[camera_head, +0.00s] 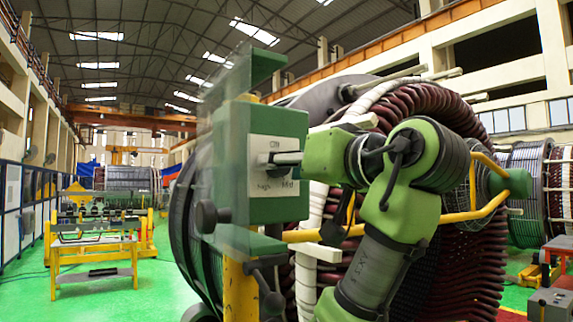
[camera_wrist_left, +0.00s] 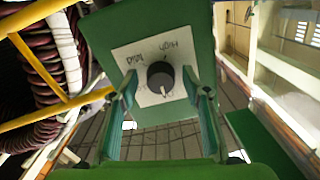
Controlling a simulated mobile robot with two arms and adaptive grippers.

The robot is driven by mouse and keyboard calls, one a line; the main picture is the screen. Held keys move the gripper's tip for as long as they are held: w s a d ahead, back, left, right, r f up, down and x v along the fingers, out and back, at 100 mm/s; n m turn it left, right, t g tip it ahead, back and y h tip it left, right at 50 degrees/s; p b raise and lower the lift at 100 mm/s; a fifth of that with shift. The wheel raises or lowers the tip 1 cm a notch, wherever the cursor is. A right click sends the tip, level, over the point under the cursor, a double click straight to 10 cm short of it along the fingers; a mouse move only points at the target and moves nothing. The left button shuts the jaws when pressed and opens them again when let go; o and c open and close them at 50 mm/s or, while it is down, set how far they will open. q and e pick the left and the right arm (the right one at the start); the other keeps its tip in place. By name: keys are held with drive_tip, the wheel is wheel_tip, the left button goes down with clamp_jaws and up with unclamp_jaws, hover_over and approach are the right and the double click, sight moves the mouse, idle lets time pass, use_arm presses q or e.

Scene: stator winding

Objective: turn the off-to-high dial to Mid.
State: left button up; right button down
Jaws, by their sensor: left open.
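The dial (camera_wrist_left: 160,75) is a round black knob on a white label plate (camera_wrist_left: 128,58) on a green control box (camera_wrist_left: 190,22). A pale mark shows at the knob's lower edge, away from both words. My right gripper is not in view.
The box sits on a yellow post (camera_head: 240,290), with a clear panel at its left side. A large stator with dark red coils (camera_head: 470,200) stands close behind my arm. Yellow bars (camera_wrist_left: 70,105) run near the gripper.

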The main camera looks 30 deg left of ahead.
use_arm(q)
drive_tip(key=c, duration=1.1)
